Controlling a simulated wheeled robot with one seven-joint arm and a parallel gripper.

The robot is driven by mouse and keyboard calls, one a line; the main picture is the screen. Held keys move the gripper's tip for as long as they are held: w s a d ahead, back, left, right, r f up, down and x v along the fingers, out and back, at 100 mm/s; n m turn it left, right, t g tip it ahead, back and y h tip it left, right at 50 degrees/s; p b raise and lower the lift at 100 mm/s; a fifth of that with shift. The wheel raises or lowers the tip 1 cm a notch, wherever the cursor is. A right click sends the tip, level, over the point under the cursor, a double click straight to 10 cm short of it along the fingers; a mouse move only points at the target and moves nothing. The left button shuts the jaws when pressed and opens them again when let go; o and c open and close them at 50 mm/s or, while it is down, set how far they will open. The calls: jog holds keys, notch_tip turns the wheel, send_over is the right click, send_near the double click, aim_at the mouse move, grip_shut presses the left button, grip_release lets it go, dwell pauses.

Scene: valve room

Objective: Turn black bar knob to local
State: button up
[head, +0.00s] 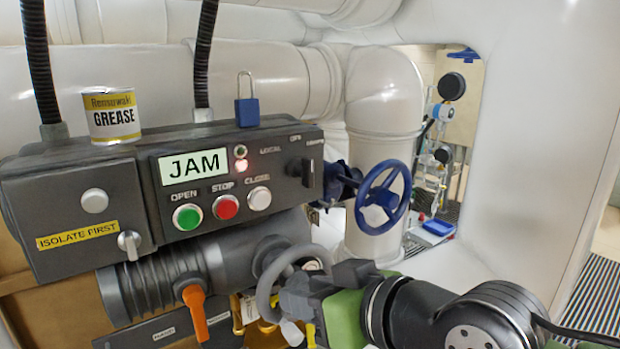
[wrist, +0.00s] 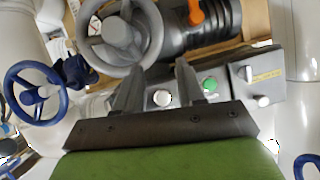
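The black bar knob (head: 307,173) sits at the right end of the dark control box (head: 75,210), below the labels LOCAL, OFF and a third too small to read surely. Its bar looks roughly upright; I cannot tell which label it points to. In the wrist view I cannot make the knob out; a finger may hide it. My gripper (wrist: 155,78) is open and empty, its two fingers apart in front of the box. The pale CLOSE button (wrist: 162,98) shows between them. In the head view my gripper (head: 300,297) is below the box, apart from the knob.
A blue handwheel (head: 383,197) stands just right of the knob. A grey handwheel (wrist: 119,32) and an orange lever (head: 195,312) are below the box. A display (head: 194,166) reads JAM above OPEN, STOP and CLOSE buttons. A grease can (head: 111,116) and blue padlock (head: 247,110) are on top.

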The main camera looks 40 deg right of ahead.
jog(key=s+d+r+t+h, duration=0.2)
jog(key=s+d+r+t, duration=0.3)
jog(key=d+r, duration=0.5)
jog(key=p, duration=0.2)
send_near(312, 172)
jog(key=w, duration=0.9)
jog(key=shift+w, duration=0.15)
jog(key=shift+c, duration=0.3)
grip_shut()
